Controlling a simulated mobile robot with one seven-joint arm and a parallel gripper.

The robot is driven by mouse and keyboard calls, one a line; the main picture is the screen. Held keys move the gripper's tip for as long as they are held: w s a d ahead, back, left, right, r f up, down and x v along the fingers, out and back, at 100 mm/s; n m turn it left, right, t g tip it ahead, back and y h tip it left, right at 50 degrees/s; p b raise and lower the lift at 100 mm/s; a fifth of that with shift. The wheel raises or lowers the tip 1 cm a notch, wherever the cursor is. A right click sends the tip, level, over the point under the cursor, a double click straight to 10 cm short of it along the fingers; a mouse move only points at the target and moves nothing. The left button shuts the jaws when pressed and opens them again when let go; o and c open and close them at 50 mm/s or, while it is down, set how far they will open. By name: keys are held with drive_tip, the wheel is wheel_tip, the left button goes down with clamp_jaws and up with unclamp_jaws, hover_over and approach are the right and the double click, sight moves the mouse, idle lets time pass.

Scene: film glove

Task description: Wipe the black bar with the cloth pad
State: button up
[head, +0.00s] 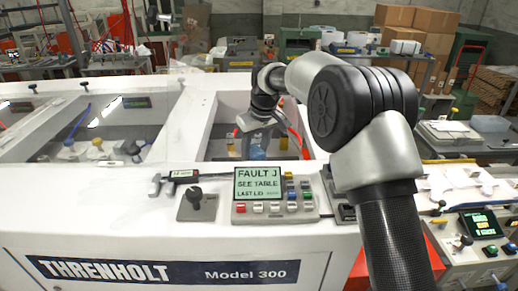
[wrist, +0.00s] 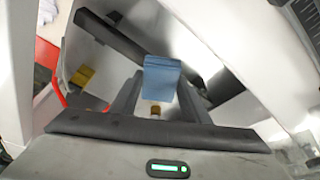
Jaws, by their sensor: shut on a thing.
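My gripper (wrist: 160,100) is shut on the blue cloth pad (wrist: 162,78), which sticks out past the fingertips in the wrist view. The black bar (wrist: 112,38) runs slantwise from the upper left towards the right behind the pad and fingers, so its middle is partly hidden. The pad overlaps the bar in this view; I cannot tell whether they touch. In the head view my gripper (head: 258,128) reaches down into the open bay of the white machine (head: 130,215). The bar is not clear there.
White walls surround the bay. A red hose (wrist: 60,88) and a yellow block (wrist: 83,76) lie left of the gripper in the wrist view. A control panel with a green screen (head: 258,184) and a caliper (head: 180,177) sit on the front ledge.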

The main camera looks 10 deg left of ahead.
sight(232, 159)
drive_tip(key=shift+s+a+f+p, duration=0.1)
drive_tip(key=shift+s+a+p, duration=0.15)
drive_tip(key=shift+a, duration=0.55)
drive_tip(key=shift+s+a+f+p, duration=0.15)
drive_tip(key=shift+s+a, duration=0.1)
drive_tip(key=shift+a, duration=0.5)
drive_tip(key=shift+s+a+r+p, duration=0.15)
drive_tip(key=shift+a+p, duration=0.1)
drive_tip(key=shift+a, duration=0.35)
drive_tip(key=shift+s+a+f+p, duration=0.15)
drive_tip(key=shift+a+p, duration=0.1)
drive_tip(key=shift+a, duration=0.3)
drive_tip(key=shift+s+a+r+p, duration=0.15)
drive_tip(key=shift+a+p, duration=0.1)
drive_tip(key=shift+a, duration=0.35)
wheel_tip(232, 159, up, 2)
drive_tip(key=shift+w+r+p, duration=0.1)
drive_tip(key=shift+r+p, duration=0.15)
drive_tip(key=shift+p, duration=0.15)
drive_tip(key=shift+r, duration=1.85)
drive_tip(key=shift+r, duration=0.1)
wheel_tip(232, 159, up, 3)
drive_tip(key=shift+f, duration=0.1)
